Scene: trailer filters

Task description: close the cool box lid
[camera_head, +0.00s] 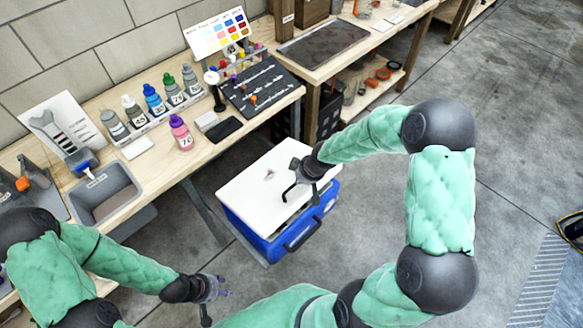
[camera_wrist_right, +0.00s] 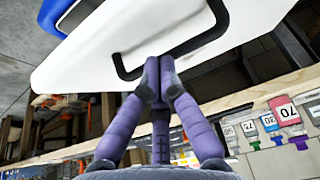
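The cool box (camera_head: 270,246) is blue and stands on the floor beside the workbench. Its white lid (camera_head: 258,192) lies over the top; I cannot tell whether a gap remains under its edge. The lid also fills the upper part of the right wrist view (camera_wrist_right: 100,50). My right gripper (camera_head: 300,168) is at the lid's black handle (camera_wrist_right: 200,40). Its fingertips (camera_wrist_right: 158,65) are together at the handle bar and appear shut on it. My left gripper (camera_head: 217,292) is empty, away from the box at the bottom, its fingers apart.
The workbench (camera_head: 150,158) behind the box holds several bottles, a grey bin (camera_head: 105,195), a black tool tray (camera_head: 262,88) and a pink bottle (camera_head: 181,134). A bench leg (camera_head: 205,210) stands close to the box's left.

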